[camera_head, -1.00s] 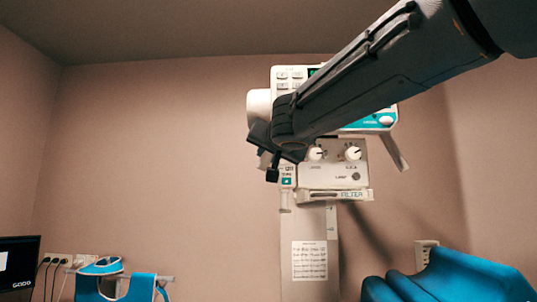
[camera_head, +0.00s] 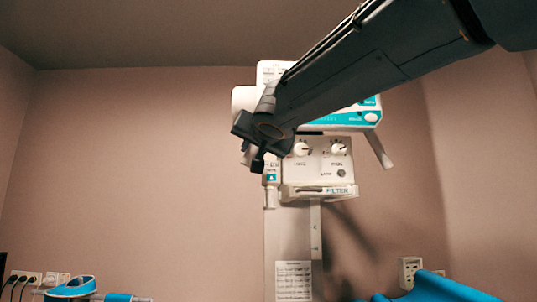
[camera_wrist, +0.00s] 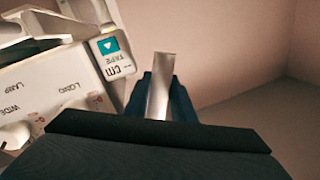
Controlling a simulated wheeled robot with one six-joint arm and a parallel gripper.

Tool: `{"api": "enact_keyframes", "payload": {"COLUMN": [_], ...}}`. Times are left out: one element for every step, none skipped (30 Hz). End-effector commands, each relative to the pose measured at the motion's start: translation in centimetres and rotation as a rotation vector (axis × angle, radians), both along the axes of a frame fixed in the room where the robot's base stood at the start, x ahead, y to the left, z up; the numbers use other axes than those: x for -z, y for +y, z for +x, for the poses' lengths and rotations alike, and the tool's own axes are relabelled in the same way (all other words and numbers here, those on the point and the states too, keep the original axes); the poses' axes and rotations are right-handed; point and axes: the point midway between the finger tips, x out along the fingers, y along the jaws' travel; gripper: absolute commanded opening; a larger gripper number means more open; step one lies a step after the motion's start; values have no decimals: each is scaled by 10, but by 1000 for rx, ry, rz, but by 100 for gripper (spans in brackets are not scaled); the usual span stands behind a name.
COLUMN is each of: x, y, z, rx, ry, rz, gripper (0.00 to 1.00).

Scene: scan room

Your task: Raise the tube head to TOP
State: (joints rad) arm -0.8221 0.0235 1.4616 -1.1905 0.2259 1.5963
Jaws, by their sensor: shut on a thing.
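The tube head (camera_head: 318,172) is a white unit with teal trim, knobs and a FILTER label, set in front of the pale column (camera_head: 288,235). My gripper (camera_head: 255,156) is at its left side, with my arm crossing its upper part. In the wrist view, my gripper's dark fingers (camera_wrist: 160,97) are shut on a pale grey handle bar (camera_wrist: 161,72). The tape readout (camera_wrist: 109,48) with a teal arrow is just left of it. I cannot see a TOP mark.
A paper chart (camera_head: 294,281) is on the lower column. Blue padded furniture (camera_head: 440,287) is at the lower right, and a blue item (camera_head: 72,287) at the lower left. Wall sockets (camera_head: 410,272) are at right. The wall left of the tube head is clear.

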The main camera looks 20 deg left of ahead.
Motion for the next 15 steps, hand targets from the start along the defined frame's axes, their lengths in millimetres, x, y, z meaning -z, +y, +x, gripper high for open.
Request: {"api": "enact_keyframes", "payload": {"x": [0,0,1,1,1,1,1,1,1,1,1,1,1,1,1], "y": [1,1,1,1,1,1,1,1,1,1,0,0,0,0,-1], "z": [-1,-1,-1,-1,-1,-1,0,0,0,0,0,0,0,1,1], "rx": [-1,-1,-1,-1,-1,-1,-1,-1,-2,-1,-1,0,0,1,1], "ry": [0,0,0,0,0,0,0,0,1,0,0,1,1,1,1], "rz": [0,0,0,0,0,0,0,0,-1,0,0,-1,-1,-1,-1], "gripper": [0,0,0,0,0,0,0,26,30,30,30,30,30,30,30]}}
